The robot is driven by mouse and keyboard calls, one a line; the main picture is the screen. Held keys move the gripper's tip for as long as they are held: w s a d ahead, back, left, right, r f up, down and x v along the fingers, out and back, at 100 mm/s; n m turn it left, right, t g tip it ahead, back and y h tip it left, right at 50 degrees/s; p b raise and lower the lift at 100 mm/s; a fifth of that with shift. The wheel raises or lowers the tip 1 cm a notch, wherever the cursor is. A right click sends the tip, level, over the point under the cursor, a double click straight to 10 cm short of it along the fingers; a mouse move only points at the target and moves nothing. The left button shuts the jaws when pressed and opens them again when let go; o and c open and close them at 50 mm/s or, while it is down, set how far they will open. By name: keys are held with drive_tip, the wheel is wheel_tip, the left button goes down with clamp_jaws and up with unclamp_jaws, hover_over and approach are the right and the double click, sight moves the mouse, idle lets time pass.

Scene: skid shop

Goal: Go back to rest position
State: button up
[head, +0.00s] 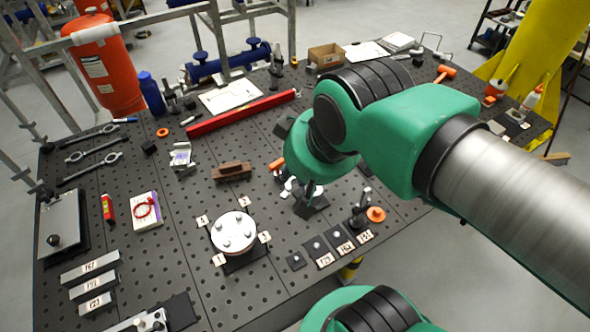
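My green and silver arm reaches in from the right over the black perforated table (190,265). Its green wrist hangs over the middle of the table. My gripper is mostly hidden behind or below this wrist. Small dark and white parts show just under it, and I cannot tell which belong to the gripper or whether it holds anything.
A round white flange (234,232) with numbered tags, a brown block (232,171), a long red bar (242,114) and a blue bottle (151,94) are on the table. A red cylinder (105,68) stands beyond. A yellow post (535,60) rises at back right.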

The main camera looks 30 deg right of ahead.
wheel_tip(320, 180, down, 9)
drive_tip(key=b, duration=0.9)
